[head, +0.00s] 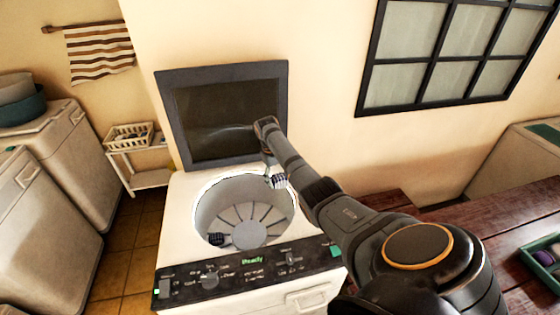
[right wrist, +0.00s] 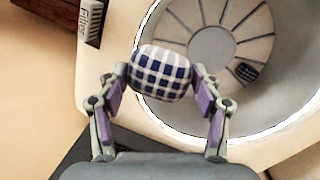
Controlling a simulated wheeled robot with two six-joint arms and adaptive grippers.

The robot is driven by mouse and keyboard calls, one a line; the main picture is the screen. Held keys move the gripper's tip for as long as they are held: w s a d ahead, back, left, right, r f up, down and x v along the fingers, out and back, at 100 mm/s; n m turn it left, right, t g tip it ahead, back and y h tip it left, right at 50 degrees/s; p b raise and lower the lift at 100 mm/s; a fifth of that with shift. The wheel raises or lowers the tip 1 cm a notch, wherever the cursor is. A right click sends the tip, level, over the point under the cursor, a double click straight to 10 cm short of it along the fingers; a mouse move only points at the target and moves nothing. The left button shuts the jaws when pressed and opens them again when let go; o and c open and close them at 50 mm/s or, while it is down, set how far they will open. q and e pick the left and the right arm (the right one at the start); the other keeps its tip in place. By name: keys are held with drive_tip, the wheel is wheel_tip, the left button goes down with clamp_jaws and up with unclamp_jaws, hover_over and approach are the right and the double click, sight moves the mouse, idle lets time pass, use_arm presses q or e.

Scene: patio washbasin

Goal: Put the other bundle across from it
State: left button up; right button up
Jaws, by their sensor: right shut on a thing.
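My right gripper (head: 274,172) is shut on a blue-and-white checked bundle (head: 279,182), at the back right of the washer's drum opening. In the right wrist view the held bundle (right wrist: 162,72) sits between both fingers, overlapping the rim in the picture. The other bundle (head: 216,239), dark and checked, lies inside the drum (head: 240,190) at its front left. It also shows in the right wrist view (right wrist: 247,72), on the drum floor near the wall. The top-loading washer (head: 180,225) has its lid (head: 222,110) raised. My left gripper is not in view.
The washer's front panel (head: 240,272) has knobs and a green "Ready" display. A wooden table (head: 480,240) with a green tray (head: 530,266) stands at right. Other machines (head: 70,165) and a basket (head: 130,135) on a stand are at left.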

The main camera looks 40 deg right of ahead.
wheel_tip(320, 180, down, 2)
drive_tip(key=shift+f, duration=0.1)
use_arm(q)
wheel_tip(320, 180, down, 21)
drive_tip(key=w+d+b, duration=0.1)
drive_tip(key=b, duration=2)
use_arm(e)
drive_tip(key=f, duration=2.6)
drive_tip(key=shift+w+d+f, duration=0.3)
drive_tip(key=shift+d, duration=0.05)
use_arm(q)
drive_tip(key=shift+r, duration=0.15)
use_arm(e)
drive_tip(key=o, duration=1.4)
